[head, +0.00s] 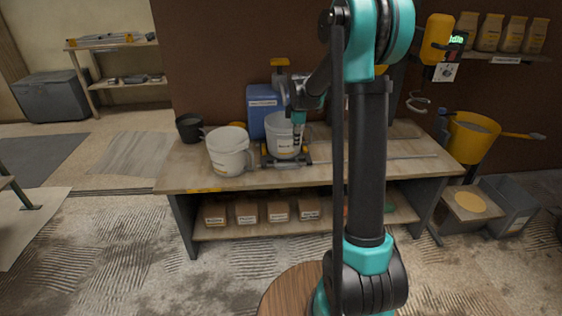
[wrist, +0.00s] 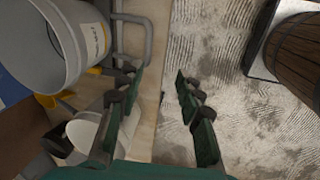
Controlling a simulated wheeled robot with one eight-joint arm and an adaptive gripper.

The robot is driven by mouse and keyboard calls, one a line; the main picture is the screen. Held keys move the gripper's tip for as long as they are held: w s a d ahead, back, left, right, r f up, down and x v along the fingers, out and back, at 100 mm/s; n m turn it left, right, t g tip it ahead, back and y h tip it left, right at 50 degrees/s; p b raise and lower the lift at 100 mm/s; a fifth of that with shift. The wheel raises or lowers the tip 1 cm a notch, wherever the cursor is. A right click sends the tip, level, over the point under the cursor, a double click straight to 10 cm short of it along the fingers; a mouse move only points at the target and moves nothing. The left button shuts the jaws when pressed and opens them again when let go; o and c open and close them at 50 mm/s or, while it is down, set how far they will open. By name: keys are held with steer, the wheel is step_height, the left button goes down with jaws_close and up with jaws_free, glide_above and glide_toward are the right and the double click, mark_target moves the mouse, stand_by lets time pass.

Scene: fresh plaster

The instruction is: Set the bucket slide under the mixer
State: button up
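A pale grey bucket (head: 284,138) with a label stands upright on the bucket slide (head: 270,163), a low dark frame with orange parts, on the bench. The bucket (wrist: 75,45) also fills the upper left of the wrist view, with a grey tubular bar (wrist: 148,40) beside it. The mixer seems to be the orange unit (head: 437,38) with a green display at the upper right, a pale whisk (head: 418,104) below it. My gripper (head: 297,134) is in front of the bucket. In the wrist view my gripper (wrist: 158,82) is open and empty, over the bench's front edge.
A white jug-like pail (head: 229,152) stands left of the slide, a dark pot (head: 189,127) behind it, and a blue canister (head: 259,110) behind the bucket. The bench top (head: 390,172) is mostly clear to the right. An orange bucket (head: 472,137) stands beyond its right end.

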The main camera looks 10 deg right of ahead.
steer(key=w+a+n, duration=0.1)
steer(key=w, duration=0.2)
glide_toward(290, 167)
steer(key=x, duration=0.8)
steer(key=shift+w+f, duration=0.15)
steer(key=shift+w, duration=0.05)
steer(key=shift+a, duration=0.1)
jaws_close()
